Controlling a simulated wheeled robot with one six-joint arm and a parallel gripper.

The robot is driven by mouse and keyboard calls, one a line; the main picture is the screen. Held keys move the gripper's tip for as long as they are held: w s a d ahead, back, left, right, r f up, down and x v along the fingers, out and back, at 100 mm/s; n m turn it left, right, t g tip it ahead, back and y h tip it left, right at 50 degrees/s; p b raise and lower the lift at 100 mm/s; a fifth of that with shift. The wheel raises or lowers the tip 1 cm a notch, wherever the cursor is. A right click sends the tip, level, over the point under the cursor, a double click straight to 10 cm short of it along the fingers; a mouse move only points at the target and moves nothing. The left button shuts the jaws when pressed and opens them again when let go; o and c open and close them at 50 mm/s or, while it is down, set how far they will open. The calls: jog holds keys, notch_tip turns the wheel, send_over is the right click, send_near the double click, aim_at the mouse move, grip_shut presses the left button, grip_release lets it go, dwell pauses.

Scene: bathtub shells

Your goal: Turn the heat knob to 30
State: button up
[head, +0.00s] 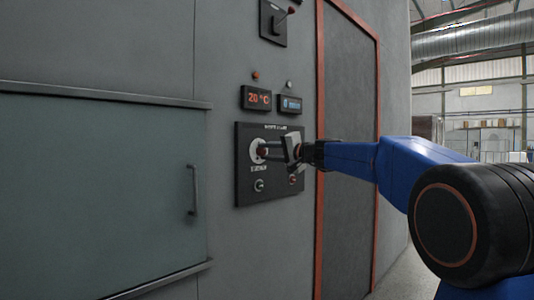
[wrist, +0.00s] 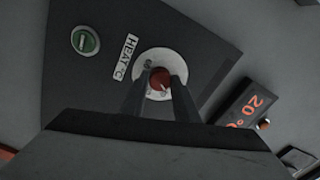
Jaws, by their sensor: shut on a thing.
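The heat knob (wrist: 160,78) is a small red knob on a round white dial, beside a "HEAT °C" label on a dark control panel (head: 243,190). In the head view the dial (head: 257,146) sits at the upper left of that panel. My gripper (head: 267,150) reaches in from the right, and its fingers (wrist: 155,95) are shut on the knob. The fingers hide part of the knob and of the dial's scale. A display (head: 257,98) above the panel reads 20 °C in red.
A second display (head: 290,104) glows blue to the right. A green round button (wrist: 85,41) is on the panel. A red button (head: 293,180) is low on it. A lever switch (head: 274,23) is above. A glass door (head: 100,190) with a handle fills the left side.

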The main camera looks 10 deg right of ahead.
jog(key=shift+m, duration=1.5)
jog(key=shift+f, duration=0.1)
jog(key=o, duration=1.1)
jog(key=shift+c, duration=0.2)
jog(key=shift+s+d, duration=0.1)
jog(key=v, duration=1.7)
jog(key=shift+s, duration=0.1)
